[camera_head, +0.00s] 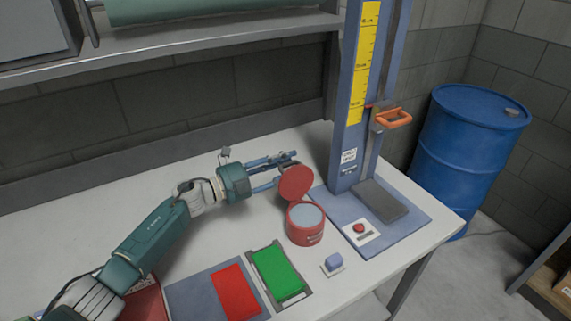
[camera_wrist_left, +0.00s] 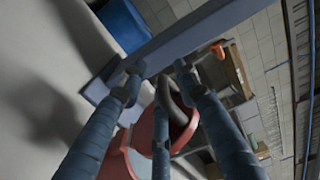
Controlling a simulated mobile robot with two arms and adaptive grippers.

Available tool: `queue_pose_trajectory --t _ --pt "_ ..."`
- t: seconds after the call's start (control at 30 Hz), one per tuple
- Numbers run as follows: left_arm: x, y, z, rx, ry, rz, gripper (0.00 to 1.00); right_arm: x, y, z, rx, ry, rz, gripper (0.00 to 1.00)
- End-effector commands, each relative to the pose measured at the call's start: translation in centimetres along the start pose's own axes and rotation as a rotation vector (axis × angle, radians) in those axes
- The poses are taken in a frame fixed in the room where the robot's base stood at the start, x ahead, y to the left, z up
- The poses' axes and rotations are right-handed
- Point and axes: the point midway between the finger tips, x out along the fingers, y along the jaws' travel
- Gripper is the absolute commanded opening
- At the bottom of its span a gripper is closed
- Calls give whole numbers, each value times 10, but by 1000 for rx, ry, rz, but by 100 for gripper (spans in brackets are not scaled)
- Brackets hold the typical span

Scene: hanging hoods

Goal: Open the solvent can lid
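The solvent can (camera_head: 305,236) is a small round red can on the white table, with a pale blue-grey surface showing inside its open top. Its red lid (camera_head: 296,183) stands raised at the can's back edge, tilted away from the opening. My left gripper (camera_head: 287,168) is just behind and left of the lid, its blue fingers spread apart. The lower finger reaches the lid's edge; whether it touches is unclear. In the left wrist view, red parts of the can and lid show behind and between the fingers (camera_wrist_left: 157,78), partly hidden. My right gripper is not in view.
A blue press-like stand (camera_head: 349,100) with an orange handle (camera_head: 393,118) rises right of the can. A green pad (camera_head: 277,272), a red pad (camera_head: 236,290) and a small blue button block (camera_head: 334,261) lie in front. A blue barrel (camera_head: 465,150) stands beyond the table.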

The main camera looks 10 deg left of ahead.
Motion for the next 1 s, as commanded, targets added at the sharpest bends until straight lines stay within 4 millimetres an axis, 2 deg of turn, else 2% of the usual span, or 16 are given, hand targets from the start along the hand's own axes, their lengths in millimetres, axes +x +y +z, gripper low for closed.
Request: queue_pose_trajectory --t 0.4,0.53,0.7,1.0 --pt "-84 2 2 -1 -4 4 29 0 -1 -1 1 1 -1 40" --pt "-105 2 2 -2 -3 3 29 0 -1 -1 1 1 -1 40" --pt "-118 2 2 -2 -3 2 29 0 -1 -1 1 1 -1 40" --pt "-119 2 2 -2 -3 2 29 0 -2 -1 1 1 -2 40"
